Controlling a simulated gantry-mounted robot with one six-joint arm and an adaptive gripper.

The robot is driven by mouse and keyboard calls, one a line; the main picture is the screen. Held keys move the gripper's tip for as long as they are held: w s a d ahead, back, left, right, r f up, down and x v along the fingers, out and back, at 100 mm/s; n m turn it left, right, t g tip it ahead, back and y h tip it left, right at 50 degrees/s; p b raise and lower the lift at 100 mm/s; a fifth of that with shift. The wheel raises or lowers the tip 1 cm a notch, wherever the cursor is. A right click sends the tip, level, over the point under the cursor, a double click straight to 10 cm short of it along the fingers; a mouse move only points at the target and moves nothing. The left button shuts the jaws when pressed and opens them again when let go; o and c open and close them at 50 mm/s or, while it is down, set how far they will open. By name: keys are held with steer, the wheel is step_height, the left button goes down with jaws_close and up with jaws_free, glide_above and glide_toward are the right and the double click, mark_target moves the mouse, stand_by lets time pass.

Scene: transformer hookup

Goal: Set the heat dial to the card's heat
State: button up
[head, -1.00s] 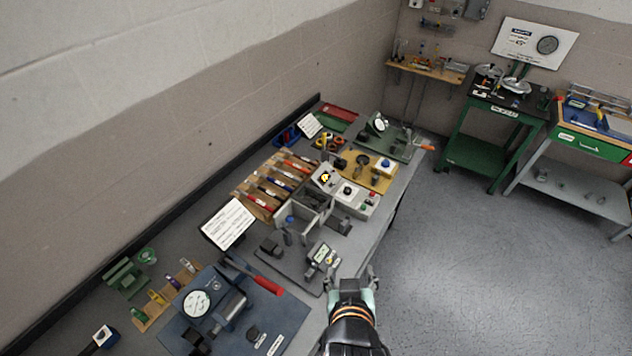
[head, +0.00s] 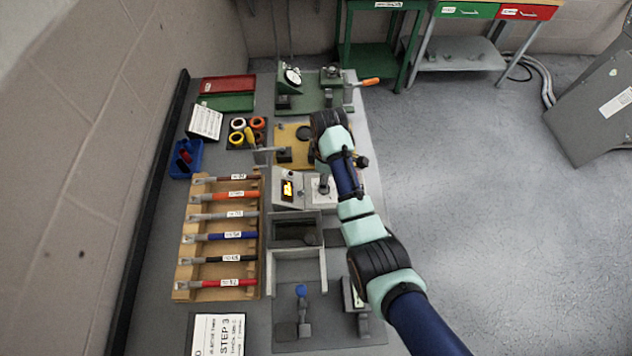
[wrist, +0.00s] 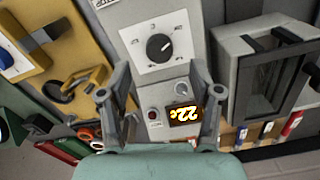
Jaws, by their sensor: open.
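The heat dial (wrist: 160,47) is a round black knob with a white pointer mark on a white plate with tick marks, on a grey control box. In the head view the dial (head: 323,185) sits on the box beside a lit orange display (head: 288,190). The display (wrist: 184,114) appears upside down in the wrist view and seems to read 22. My gripper (wrist: 160,78) is open and empty, its fingers apart over the box, with the dial beyond the tips. A white card marked STEP 3 (head: 218,335) lies at the bottom left; its heat is not readable.
A grey chamber (head: 297,230) stands beside the box. A yellow plate (head: 290,137) with fixtures is on the other side. A wooden rack (head: 190,240) of labelled tools is at left. Another card (head: 205,122) stands behind.

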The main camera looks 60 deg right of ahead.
step_height(320, 180, down, 5)
steer(key=shift+w+f+b, duration=0.1)
steer(key=shift+f+b, duration=0.05)
steer(key=shift+b, duration=0.15)
steer(key=c, duration=1.1)
steer(key=shift+c, duration=0.3)
